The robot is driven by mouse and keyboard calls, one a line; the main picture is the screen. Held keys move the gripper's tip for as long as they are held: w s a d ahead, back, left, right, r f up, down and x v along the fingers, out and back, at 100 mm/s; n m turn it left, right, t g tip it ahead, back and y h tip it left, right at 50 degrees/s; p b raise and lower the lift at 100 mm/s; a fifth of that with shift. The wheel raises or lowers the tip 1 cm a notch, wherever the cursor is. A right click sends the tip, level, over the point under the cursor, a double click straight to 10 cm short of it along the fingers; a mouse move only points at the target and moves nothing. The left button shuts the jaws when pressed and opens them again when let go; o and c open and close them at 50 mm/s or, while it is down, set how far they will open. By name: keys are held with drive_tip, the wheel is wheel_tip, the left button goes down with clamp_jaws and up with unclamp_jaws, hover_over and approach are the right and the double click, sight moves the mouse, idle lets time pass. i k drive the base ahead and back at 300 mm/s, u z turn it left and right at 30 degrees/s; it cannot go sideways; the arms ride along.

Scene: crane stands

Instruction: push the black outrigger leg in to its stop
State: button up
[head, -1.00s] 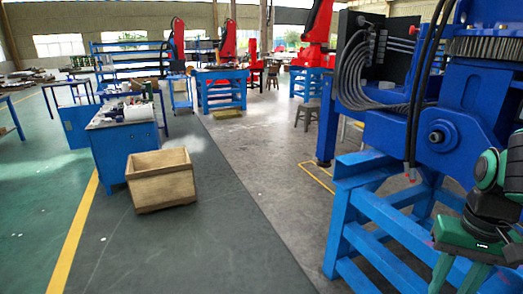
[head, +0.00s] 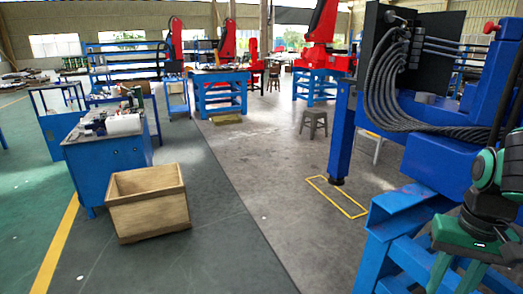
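My gripper (head: 456,278) is at the lower right in the head view, in front of a blue steel stand (head: 402,222). Its green fingers are spread apart with nothing seen between them; their tips are partly cut off by the frame. A blue outrigger leg (head: 342,135) with a dark foot (head: 337,181) stands upright behind the stand, well away from my gripper, beside a yellow floor outline (head: 340,202). I see no outrigger leg that is clearly black. The blue crane body (head: 440,160) with grey hoses is above the stand.
A wooden crate (head: 148,205) stands on the floor at the left, near a cluttered blue workbench (head: 110,155). A grey stool (head: 314,122) stands behind the yellow outline. Red cranes on blue stands are at the back. The middle aisle is clear.

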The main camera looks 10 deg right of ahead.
sight(352, 65)
drive_tip(key=i, duration=6.75)
drive_tip(key=z, duration=0.5)
drive_tip(key=i, duration=0.75)
drive_tip(key=z, duration=0.05)
